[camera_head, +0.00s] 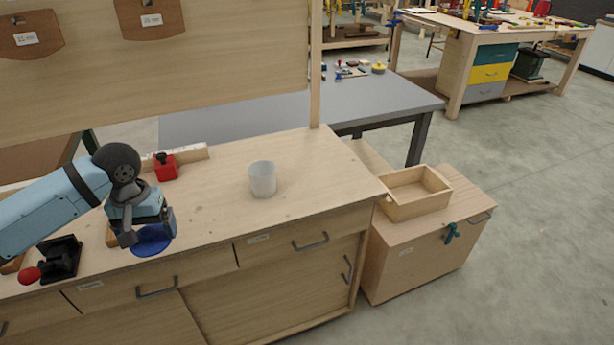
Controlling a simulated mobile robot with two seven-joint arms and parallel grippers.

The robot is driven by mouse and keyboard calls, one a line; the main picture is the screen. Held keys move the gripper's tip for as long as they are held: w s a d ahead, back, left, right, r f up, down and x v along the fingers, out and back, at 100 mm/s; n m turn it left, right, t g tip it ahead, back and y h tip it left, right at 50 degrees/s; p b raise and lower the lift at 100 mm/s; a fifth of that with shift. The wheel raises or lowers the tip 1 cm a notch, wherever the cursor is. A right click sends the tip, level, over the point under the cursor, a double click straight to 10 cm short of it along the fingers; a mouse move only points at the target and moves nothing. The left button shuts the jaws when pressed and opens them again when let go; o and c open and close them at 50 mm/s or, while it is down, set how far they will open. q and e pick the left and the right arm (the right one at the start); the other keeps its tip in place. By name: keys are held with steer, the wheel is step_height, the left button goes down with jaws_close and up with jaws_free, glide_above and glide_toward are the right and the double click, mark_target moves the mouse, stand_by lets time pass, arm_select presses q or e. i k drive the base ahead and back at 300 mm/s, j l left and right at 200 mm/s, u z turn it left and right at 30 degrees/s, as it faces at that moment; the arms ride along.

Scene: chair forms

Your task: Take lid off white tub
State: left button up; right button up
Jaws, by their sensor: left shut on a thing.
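The white tub (262,179) stands upright on the wooden workbench, and its top looks open with no lid on it. My left gripper (148,229) is to the left of the tub, well apart from it, pointing down near the front edge of the bench. It is shut on a round blue lid (151,244), which shows flat under the fingers. I cannot tell whether the lid touches the bench top or is just above it. My right gripper is out of view.
A red block-like thing (166,167) sits behind my left arm. A black device with a red knob (58,262) is at the front left. The workbench (215,205) is clear around the tub. An open wooden box (416,194) stands on a lower cabinet at right.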

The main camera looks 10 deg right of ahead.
mark_target(262, 174)
steer(key=i+z, duration=0.7)
steer(key=i+j, duration=0.1)
steer(key=i, duration=0.35)
